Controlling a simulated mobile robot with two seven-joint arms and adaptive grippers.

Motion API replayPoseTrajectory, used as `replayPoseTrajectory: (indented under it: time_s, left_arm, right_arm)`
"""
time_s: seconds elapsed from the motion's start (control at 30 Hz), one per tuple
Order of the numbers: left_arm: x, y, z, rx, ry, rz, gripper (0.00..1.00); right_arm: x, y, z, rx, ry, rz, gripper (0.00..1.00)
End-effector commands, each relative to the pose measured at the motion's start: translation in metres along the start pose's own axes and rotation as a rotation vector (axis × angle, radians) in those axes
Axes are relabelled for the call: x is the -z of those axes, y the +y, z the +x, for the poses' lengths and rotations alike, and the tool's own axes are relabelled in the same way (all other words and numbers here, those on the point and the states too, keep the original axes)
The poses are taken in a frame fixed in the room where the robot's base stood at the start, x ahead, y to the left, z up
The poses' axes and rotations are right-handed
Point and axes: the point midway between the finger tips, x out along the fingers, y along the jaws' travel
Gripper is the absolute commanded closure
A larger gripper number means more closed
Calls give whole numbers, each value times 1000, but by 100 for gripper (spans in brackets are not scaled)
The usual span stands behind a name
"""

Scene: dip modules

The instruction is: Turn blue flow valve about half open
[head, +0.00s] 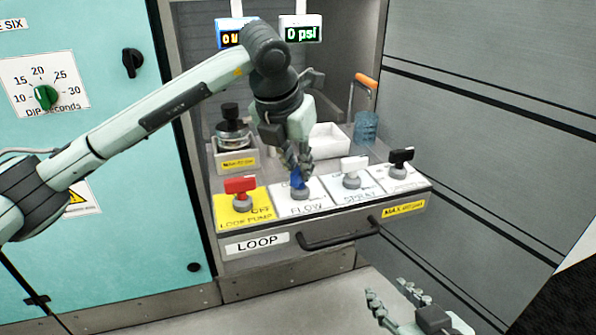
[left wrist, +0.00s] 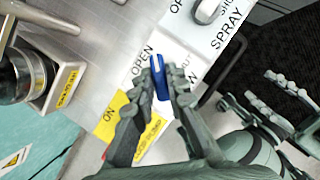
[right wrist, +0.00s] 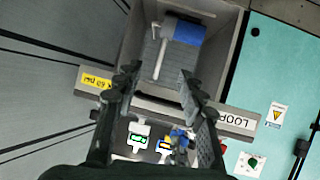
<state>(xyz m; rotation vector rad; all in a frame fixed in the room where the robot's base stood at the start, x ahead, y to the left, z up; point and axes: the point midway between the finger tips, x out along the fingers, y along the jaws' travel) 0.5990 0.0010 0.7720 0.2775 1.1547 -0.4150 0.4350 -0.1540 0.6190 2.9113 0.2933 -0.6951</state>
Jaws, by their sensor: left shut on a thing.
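The blue flow valve handle (head: 298,182) stands on the white FLOW panel (head: 308,206), second from the left in the valve row. It also shows in the left wrist view (left wrist: 160,76). My left gripper (head: 297,168) reaches down from above and is shut on the blue handle, with a finger on each side. The fingers partly cover the handle and its panel's markings, so I cannot tell its exact setting. My right gripper (head: 394,296) is at the bottom right, away from the valves, open and empty; its fingers also show in the right wrist view (right wrist: 160,82).
A red loop pump handle (head: 240,185) is left of the blue valve. White (head: 353,164) and black (head: 401,157) handles stand to the right. A black drawer handle (head: 340,236) juts from the front. Behind are a jar (head: 232,128), a white tray (head: 328,138) and a "0 psi" display (head: 301,34).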

Motion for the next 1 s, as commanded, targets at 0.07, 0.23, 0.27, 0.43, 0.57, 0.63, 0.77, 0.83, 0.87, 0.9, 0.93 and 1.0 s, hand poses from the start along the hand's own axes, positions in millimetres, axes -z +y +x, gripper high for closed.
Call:
replayPoseTrajectory:
  time_s: [0.07, 0.23, 0.27, 0.43, 0.57, 0.63, 0.77, 0.83, 0.87, 0.9, 0.93, 1.0]
  left_arm:
    - [0, 0, 1, -12, 0, -27, 100]
    - [0, 0, 0, -27, 1, -64, 100]
    - [0, 0, 0, -29, 1, -67, 100]
    - [0, 0, 0, -32, 1, -77, 100]
    - [0, 0, 0, -32, 1, -77, 100]
    - [0, 0, 0, -32, 1, -77, 100]
    - [0, 0, 0, -32, 1, -76, 82]
    - [0, 0, 0, -32, 1, -76, 73]
    - [0, 0, 0, -31, 1, -76, 69]
    - [0, 0, 0, -31, 1, -76, 66]
    - [0, 0, 0, -31, 1, -76, 66]
    - [0, 0, 0, -31, 1, -76, 66]
  right_arm:
    - [10, -6, 1, 13, 55, 5, 60]
    - [27, -13, 1, 28, 128, 10, 60]
    - [28, -14, 0, 29, 135, 11, 60]
    - [33, -16, 0, 33, 154, 13, 60]
    - [33, -16, 0, 33, 155, 13, 60]
    - [33, -16, 0, 33, 154, 13, 60]
    - [33, -15, 0, 33, 154, 13, 60]
    - [33, -15, 0, 33, 153, 13, 60]
    - [33, -15, 0, 33, 153, 13, 60]
    - [33, -15, 0, 33, 153, 13, 60]
    - [33, -15, 0, 33, 153, 13, 60]
    - [33, -15, 0, 33, 153, 13, 60]
